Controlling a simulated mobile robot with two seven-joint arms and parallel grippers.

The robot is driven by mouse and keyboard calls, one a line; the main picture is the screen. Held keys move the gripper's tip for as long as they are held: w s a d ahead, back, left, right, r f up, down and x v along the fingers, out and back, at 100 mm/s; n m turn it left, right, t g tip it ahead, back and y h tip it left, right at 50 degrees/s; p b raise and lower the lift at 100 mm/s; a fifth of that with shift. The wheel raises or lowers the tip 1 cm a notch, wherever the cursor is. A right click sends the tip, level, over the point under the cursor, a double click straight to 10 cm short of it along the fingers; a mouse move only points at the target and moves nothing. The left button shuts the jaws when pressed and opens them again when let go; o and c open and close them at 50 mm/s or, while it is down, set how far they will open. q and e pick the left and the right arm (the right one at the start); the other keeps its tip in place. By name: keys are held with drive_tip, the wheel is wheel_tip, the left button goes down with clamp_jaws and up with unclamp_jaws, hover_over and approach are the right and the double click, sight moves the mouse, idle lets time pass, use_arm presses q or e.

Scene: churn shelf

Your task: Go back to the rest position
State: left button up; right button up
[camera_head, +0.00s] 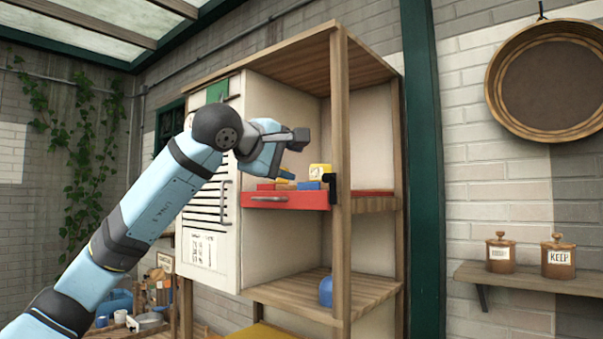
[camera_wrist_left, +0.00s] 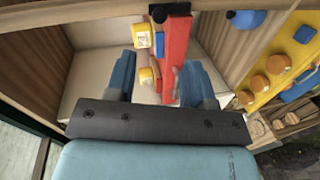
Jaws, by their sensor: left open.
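My left arm reaches in from the left to a tall wooden shelf cabinet (camera_head: 338,120). My left gripper (camera_head: 286,172) is open and empty, close to the front of a red drawer (camera_head: 290,203) with a metal handle. A yellow block with a white label (camera_head: 320,170) and a blue block (camera_head: 308,186) sit at the drawer's top. In the left wrist view the two blue fingers stand apart (camera_wrist_left: 158,62), with the red drawer (camera_wrist_left: 175,42) and the yellow labelled block (camera_wrist_left: 142,36) beyond and between them. I cannot tell if a finger touches anything. My right gripper is not in view.
A white louvred door panel (camera_head: 210,190) stands left of the drawer, close behind my arm. A wooden post (camera_head: 341,240) rises at the drawer's right. A blue round object (camera_head: 326,291) sits on the lower shelf. Brown jars (camera_head: 558,258) stand on a wall shelf at the right.

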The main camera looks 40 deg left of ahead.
use_arm(q)
drive_tip(key=shift+s, duration=0.3)
